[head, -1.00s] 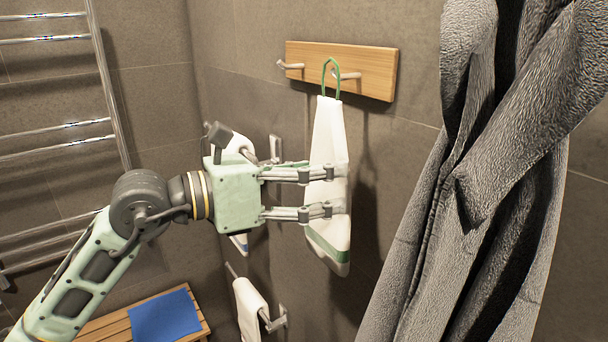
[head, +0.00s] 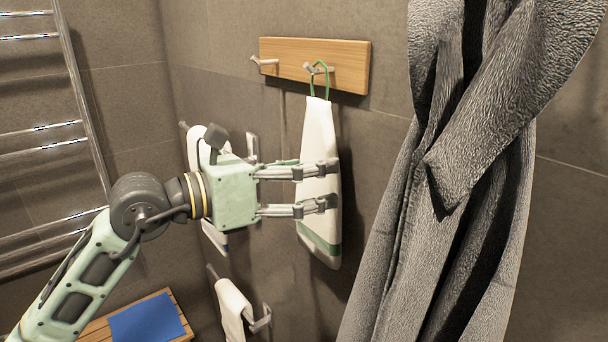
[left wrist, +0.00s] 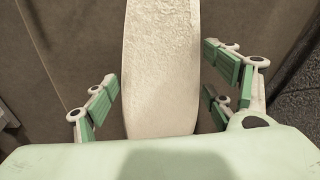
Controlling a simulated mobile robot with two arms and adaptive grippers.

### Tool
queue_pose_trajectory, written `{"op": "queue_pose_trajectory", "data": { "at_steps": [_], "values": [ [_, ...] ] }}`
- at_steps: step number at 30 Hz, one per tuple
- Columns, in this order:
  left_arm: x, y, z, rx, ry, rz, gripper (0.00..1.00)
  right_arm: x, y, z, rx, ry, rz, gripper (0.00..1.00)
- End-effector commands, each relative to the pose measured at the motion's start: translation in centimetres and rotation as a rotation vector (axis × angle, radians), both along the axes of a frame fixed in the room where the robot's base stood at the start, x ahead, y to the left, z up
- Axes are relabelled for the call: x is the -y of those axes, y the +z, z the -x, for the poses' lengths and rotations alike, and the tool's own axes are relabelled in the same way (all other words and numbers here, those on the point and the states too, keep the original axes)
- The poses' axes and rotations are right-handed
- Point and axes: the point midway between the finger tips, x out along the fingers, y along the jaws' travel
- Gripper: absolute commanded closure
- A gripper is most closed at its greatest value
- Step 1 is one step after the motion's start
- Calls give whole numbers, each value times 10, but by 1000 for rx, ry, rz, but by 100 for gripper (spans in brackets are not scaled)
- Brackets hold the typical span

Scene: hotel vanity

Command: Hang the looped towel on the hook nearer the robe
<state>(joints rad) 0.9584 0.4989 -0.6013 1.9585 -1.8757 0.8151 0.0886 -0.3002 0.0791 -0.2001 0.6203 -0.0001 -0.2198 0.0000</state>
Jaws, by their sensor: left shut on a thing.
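The looped towel (head: 318,150) is white with a green band near its bottom and a green loop (head: 326,88) on top. It hangs upright in front of the wall. The loop overlaps the right hook (head: 309,69), the one nearer the grey robe (head: 450,190); the hook's tip shows left of the loop. I cannot tell for sure whether the loop rests on it. My left gripper (head: 318,187) is shut on the towel's middle; in the left wrist view the towel (left wrist: 160,70) lies between the fingers (left wrist: 160,95). My right gripper is not in view.
The wooden board (head: 350,65) also carries a bare left hook (head: 262,64). Another white towel (head: 197,150) is behind my gripper, and a white towel (head: 232,305) is on a lower holder. A rail rack (head: 85,130) and a bench with blue cloth (head: 147,318) are at left.

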Motion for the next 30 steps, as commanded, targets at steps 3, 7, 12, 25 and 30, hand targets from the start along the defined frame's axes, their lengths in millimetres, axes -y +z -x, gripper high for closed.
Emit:
{"op": "queue_pose_trajectory", "data": {
  "at_steps": [3,7,12,25,30],
  "values": [
    [0,1,0,0,0,1,50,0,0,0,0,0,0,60],
    [0,1,0,0,0,1,50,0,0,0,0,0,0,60],
    [0,1,0,0,0,1,15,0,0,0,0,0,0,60],
    [0,0,0,0,0,0,1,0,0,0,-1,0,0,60],
    [-5,0,2,0,1,0,1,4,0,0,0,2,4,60]
  ]
}}
